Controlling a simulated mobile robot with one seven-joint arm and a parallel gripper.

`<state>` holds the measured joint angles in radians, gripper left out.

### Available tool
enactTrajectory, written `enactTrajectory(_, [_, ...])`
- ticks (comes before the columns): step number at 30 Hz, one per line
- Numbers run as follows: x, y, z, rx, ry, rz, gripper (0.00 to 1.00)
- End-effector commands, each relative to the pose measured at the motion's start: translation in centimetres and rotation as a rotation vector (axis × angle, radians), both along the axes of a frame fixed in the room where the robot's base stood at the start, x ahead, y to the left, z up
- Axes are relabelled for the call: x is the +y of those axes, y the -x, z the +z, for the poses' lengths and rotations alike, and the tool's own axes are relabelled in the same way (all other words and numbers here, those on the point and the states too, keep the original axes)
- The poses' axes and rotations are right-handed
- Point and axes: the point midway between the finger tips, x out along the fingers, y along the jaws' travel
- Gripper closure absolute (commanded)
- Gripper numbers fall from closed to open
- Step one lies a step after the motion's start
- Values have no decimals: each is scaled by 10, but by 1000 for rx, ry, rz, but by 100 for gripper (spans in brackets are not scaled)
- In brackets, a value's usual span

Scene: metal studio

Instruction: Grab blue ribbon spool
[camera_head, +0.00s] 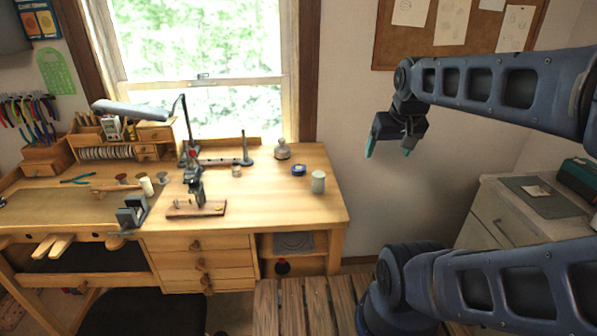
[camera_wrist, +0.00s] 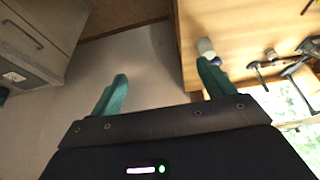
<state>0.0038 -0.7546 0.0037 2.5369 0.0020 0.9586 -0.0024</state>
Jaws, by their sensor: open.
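The blue ribbon spool (camera_head: 299,170) is a small, round, dark blue thing on the right part of the wooden workbench (camera_head: 270,205) in the head view. My gripper (camera_head: 388,148) is open and empty, with teal fingers, in the air to the right of the bench in that picture. In the wrist view my gripper (camera_wrist: 162,72) points toward the floor beside the bench edge.
A pale jar (camera_head: 318,182) stands just right of the spool, and a grey-topped container (camera_head: 282,149) behind it. A small clamp stand (camera_head: 196,207) and a lamp (camera_head: 135,108) are further left. A grey cabinet (camera_head: 505,222) stands at right. The bench's front right corner is clear.

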Motion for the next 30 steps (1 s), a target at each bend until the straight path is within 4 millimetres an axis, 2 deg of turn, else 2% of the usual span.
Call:
enactTrajectory(5, [1, -2, 1, 3, 4, 9, 19])
enactTrajectory(10, [7, -23, 5, 29, 38, 95, 19])
enactTrajectory(20, [33, -97, 9, 113, 146, 408, 19])
enactTrajectory(30, [71, -176, -7, 192, 232, 749, 19])
